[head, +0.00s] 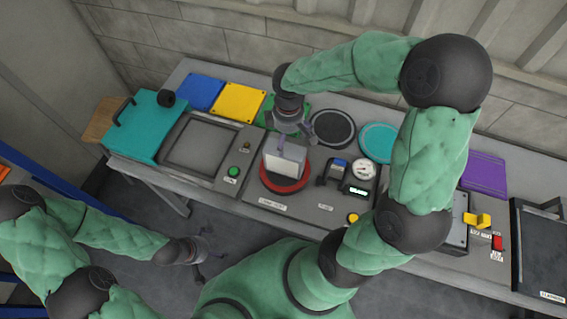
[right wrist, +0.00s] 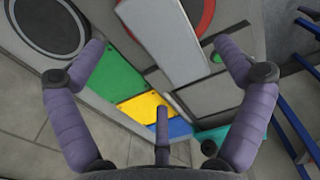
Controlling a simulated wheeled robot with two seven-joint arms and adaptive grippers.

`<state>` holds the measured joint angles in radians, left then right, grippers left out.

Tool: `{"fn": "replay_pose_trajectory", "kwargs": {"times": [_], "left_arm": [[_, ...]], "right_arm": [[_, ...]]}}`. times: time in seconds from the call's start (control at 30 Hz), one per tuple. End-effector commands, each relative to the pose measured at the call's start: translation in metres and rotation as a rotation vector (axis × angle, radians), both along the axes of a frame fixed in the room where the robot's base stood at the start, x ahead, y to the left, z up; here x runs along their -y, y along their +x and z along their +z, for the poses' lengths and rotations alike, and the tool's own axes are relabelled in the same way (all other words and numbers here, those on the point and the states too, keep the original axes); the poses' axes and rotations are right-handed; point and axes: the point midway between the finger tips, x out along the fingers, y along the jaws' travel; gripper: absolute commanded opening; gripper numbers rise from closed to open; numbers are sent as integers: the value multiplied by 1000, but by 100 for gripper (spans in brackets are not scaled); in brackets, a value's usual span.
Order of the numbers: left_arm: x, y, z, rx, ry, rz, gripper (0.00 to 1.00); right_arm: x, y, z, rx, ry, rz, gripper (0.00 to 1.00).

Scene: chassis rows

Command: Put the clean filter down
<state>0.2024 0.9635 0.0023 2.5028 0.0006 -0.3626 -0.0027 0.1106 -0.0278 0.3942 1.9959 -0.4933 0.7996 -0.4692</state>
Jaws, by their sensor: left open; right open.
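The filter, a pale grey block (head: 285,161), stands on the round red pad (head: 283,186) of the bench. In the right wrist view it is a long light slab (right wrist: 176,38) with the red ring (right wrist: 207,14) beside it. My right gripper (head: 291,136) is just above and behind the block, its fingers spread. In the wrist view the fingers (right wrist: 166,62) are apart on both sides of the slab's near end, with no clear contact. My left gripper (head: 203,252) is open and empty, low in front of the bench.
Blue (head: 201,92), yellow (head: 239,102) and green (right wrist: 112,66) plates lie along the back. Right of the pad are a black disc (head: 333,127), a teal disc (head: 379,141) and a gauge (head: 363,169). A grey recessed tray (head: 202,146) lies left. My right arm spans the bench's right half.

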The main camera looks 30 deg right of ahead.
Motion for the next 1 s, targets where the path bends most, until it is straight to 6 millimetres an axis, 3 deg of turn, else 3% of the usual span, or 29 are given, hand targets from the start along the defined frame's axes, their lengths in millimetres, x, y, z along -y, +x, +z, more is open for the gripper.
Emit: {"fn": "replay_pose_trajectory", "kwargs": {"times": [0.13,0.47,0.8,1.0], "left_arm": [[0,0,-6,0,0,0,100],[0,0,-10,-1,0,0,100],[0,0,-21,-1,0,0,100],[0,0,-20,-1,0,0,100]], "right_arm": [[0,-1,-25,-5,0,0,100],[-1,0,-44,-4,0,0,100],[-3,3,-87,-4,-1,0,100],[-4,4,-90,-2,-1,-1,100]]}}
